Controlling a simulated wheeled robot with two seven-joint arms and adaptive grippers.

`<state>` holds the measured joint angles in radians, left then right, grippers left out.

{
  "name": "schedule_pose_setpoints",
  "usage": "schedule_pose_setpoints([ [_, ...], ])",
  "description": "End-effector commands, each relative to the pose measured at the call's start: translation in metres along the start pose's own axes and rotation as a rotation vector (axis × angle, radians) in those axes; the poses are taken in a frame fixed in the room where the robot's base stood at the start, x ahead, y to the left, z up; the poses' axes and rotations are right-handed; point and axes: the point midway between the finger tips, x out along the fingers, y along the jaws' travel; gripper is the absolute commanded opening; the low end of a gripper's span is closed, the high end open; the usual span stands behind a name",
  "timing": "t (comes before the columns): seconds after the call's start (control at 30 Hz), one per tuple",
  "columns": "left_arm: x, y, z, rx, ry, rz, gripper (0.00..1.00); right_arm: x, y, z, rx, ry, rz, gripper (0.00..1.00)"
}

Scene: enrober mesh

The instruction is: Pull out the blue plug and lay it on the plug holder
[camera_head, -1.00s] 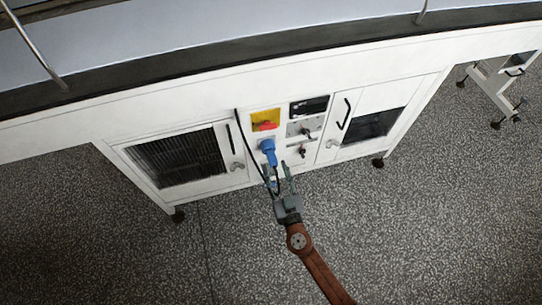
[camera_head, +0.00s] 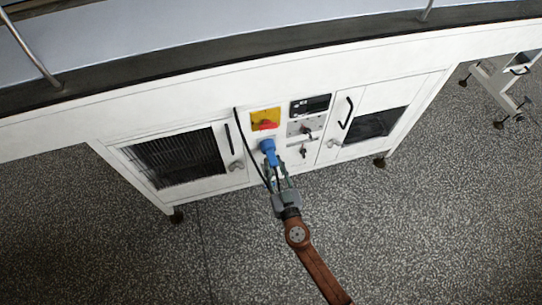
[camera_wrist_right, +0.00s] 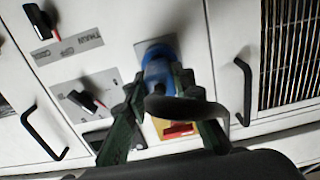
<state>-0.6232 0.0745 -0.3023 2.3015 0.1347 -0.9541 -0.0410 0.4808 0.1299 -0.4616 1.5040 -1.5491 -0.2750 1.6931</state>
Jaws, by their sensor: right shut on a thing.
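The blue plug (camera_head: 269,150) sits at the socket on the white machine's front panel, below the red and yellow switch. Its black cable loops down beside it. My right gripper (camera_head: 274,170) reaches up from below, with its fingertips at the plug's lower end. In the right wrist view the blue plug (camera_wrist_right: 158,68) stands between the two green fingers of my right gripper (camera_wrist_right: 160,85), which is shut on it. The black cable passes in front of the plug there. The plug holder cannot be made out. My left gripper is not in view.
The red and yellow switch (camera_head: 265,119) is just above the plug. Black knobs (camera_head: 305,130) and a door with a handle (camera_head: 347,113) lie to the right. A grille door (camera_head: 178,158) is at left. The speckled floor (camera_head: 400,230) in front is clear.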

Motion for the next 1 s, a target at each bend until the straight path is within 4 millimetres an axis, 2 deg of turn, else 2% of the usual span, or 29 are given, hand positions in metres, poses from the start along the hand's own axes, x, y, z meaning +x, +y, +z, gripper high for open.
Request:
schedule_pose_setpoints([
  [0.23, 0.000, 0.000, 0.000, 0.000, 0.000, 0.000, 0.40, 0.000, 0.000, 0.000, 0.000, 0.000, 0.000, 0.00],
  [0.53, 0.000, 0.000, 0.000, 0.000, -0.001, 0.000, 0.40, -0.002, 0.000, -0.001, 0.000, 0.001, 0.000, 0.00],
  [1.0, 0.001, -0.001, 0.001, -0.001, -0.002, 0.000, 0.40, -0.020, 0.000, -0.001, 0.000, 0.002, 0.000, 0.00],
])
